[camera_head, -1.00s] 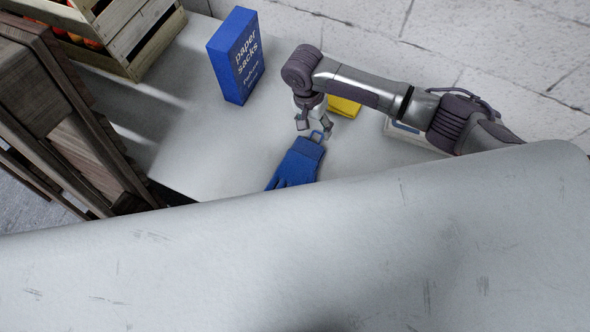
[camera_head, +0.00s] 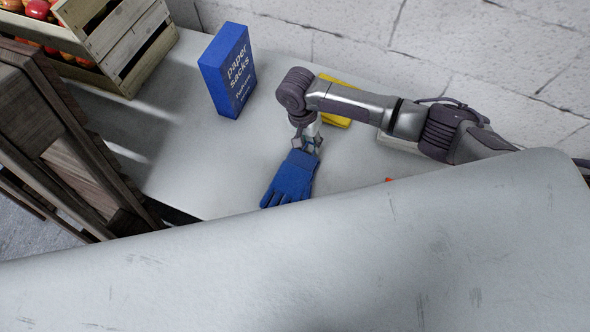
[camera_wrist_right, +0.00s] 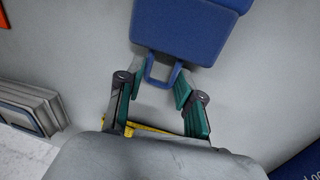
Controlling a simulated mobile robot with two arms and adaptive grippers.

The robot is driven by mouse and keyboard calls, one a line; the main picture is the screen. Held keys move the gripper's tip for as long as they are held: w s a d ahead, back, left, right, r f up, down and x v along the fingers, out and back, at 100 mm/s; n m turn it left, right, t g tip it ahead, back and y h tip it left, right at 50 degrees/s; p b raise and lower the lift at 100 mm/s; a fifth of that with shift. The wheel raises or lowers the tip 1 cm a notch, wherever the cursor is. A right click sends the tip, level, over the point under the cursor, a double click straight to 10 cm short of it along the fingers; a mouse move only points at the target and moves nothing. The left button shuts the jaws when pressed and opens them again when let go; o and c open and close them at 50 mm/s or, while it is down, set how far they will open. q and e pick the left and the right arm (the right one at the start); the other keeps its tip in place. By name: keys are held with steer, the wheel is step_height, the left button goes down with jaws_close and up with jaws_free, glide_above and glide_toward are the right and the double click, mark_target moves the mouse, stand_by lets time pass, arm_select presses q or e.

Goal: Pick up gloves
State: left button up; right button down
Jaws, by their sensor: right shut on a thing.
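The blue gloves (camera_head: 288,182) lie on the table with the fingers toward the lower left and the cuff up toward my right gripper (camera_head: 306,146). In the right wrist view, the cuff of the gloves (camera_wrist_right: 182,30) is at the top, with a small blue hanging loop below it. My right gripper (camera_wrist_right: 160,84) has its fingertips on either side of this loop and is shut on it. The fingertips are small and partly hidden by the wrist in the head view. My left gripper is not in view.
A blue paper sacks box (camera_head: 225,80) stands behind and left of the gloves. A yellow thing (camera_head: 338,121) is partly hidden behind my right arm. An apple crate (camera_head: 125,45) stands at the upper left. A small orange thing (camera_head: 388,180) shows at the right.

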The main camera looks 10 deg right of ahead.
steer(key=shift+r, duration=0.6)
step_height(320, 180, up, 3)
steer(key=shift+f, duration=0.15)
steer(key=s+d+r, duration=0.4)
steer(key=s+r, duration=0.3)
steer(key=s, duration=0.4)
steer(key=shift+w+r, duration=0.1)
